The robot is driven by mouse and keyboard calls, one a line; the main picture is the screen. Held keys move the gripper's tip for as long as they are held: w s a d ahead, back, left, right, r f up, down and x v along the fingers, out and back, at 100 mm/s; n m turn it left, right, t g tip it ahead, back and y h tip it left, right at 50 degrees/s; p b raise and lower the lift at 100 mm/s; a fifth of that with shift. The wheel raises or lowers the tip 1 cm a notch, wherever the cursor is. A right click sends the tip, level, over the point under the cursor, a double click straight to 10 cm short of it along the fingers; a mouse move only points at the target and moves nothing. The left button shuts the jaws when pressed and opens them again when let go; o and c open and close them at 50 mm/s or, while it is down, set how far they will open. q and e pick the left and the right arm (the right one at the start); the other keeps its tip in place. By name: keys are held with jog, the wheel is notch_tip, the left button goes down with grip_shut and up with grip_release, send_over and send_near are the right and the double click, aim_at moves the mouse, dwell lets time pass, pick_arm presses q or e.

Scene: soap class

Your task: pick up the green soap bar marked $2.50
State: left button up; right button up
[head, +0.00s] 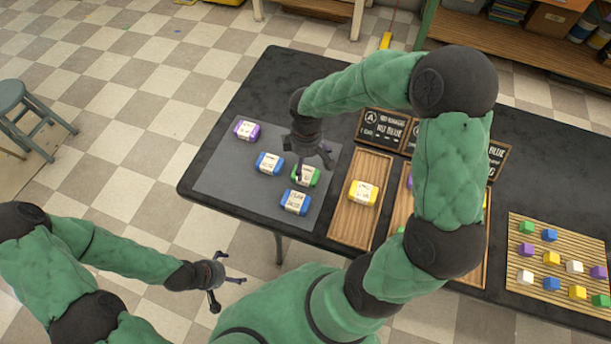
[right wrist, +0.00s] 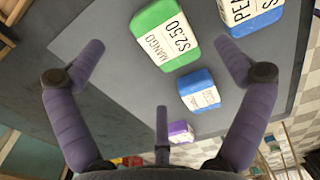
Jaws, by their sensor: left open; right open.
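The green soap bar (right wrist: 160,38) has a white label reading MANGO and $2.50 in the right wrist view, where it lies on a grey mat (right wrist: 115,85). In the head view the green bar (head: 315,178) is partly hidden by my right gripper (head: 313,168). My right gripper is open above the bar, its fingers spread around it, and it holds nothing. My left gripper (head: 230,281) is open and empty, off the table's near left side.
On the mat, two blue bars (head: 269,163) (head: 296,202) and a purple bar (head: 246,130) lie near the green one. A wooden tray (head: 352,231) holds a yellow bar (head: 363,193). Black signs (head: 381,129) stand behind. A slatted board (head: 518,232) holds coloured cubes.

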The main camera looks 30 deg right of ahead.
aim_at(307, 170)
notch_tip(307, 170, down, 5)
jog(key=b, duration=0.3)
jog(key=shift+f, duration=0.1)
jog(key=c, duration=1.2)
